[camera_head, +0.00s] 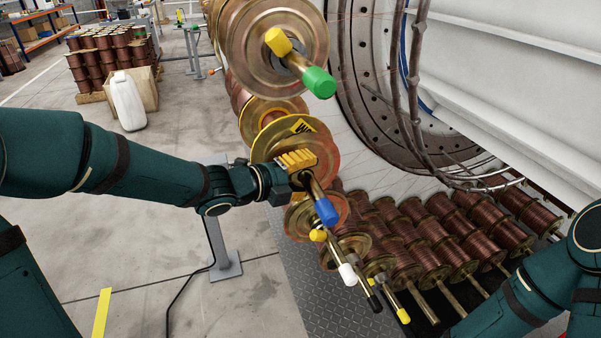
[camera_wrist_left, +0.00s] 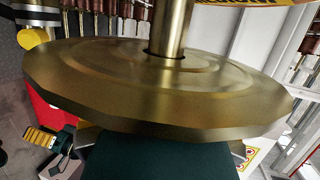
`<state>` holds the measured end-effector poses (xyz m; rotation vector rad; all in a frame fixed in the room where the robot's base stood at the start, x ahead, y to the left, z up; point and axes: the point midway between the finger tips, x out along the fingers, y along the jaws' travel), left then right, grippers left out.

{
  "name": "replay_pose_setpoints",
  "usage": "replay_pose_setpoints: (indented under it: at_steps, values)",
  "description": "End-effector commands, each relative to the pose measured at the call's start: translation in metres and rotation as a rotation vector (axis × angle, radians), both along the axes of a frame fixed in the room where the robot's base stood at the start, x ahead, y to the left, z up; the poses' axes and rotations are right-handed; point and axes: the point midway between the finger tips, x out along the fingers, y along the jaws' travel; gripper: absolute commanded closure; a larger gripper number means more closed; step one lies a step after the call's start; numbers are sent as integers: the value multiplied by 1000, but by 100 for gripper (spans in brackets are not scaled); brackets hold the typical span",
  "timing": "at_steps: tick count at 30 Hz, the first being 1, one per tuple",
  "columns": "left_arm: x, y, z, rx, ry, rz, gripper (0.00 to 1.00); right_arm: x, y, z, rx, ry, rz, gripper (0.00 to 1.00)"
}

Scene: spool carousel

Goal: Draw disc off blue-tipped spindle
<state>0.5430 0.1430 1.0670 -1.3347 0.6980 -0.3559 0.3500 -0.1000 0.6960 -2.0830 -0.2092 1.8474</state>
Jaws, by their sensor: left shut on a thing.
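The blue-tipped spindle has a blue cap (camera_head: 326,211) at its near end, and its bare metal shaft (camera_head: 315,191) shows behind the cap. A brass disc (camera_head: 287,137) sits around this spindle, partly hidden by my left gripper. In the left wrist view the disc (camera_wrist_left: 110,88) fills the middle, with the spindle shaft (camera_wrist_left: 173,28) passing through its central hole. My left gripper (camera_head: 296,166) is shut on the disc at its near side. Its finger parts show at the disc's lower edge in the wrist view, but the contact is largely hidden. My right gripper is out of view.
A green-tipped spindle (camera_head: 319,82) with a large spool stands above. Yellow-tipped (camera_head: 318,236), white-tipped (camera_head: 347,274) and black-tipped (camera_head: 374,304) spindles lie close below. Several copper spools (camera_head: 430,240) fill the lower right. The floor (camera_head: 150,240) at left is mostly open.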

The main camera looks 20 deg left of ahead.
Motion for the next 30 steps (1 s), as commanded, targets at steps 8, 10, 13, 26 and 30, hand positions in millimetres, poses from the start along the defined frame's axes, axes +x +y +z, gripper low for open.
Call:
replay_pose_setpoints:
  at_steps: [8, 10, 13, 26, 30]
  values:
    - [-14, -10, 2, -1, -3, 0, 83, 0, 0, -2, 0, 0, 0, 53]
    - [-17, -12, 2, -1, -3, 0, 83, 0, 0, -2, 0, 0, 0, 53]
    - [-22, -15, 3, -1, -3, 0, 83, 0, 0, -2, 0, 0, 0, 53]
    - [-29, -19, 3, -1, -3, 0, 83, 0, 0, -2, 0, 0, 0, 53]
    - [-29, -19, 2, -1, -3, 0, 83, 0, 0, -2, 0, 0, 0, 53]
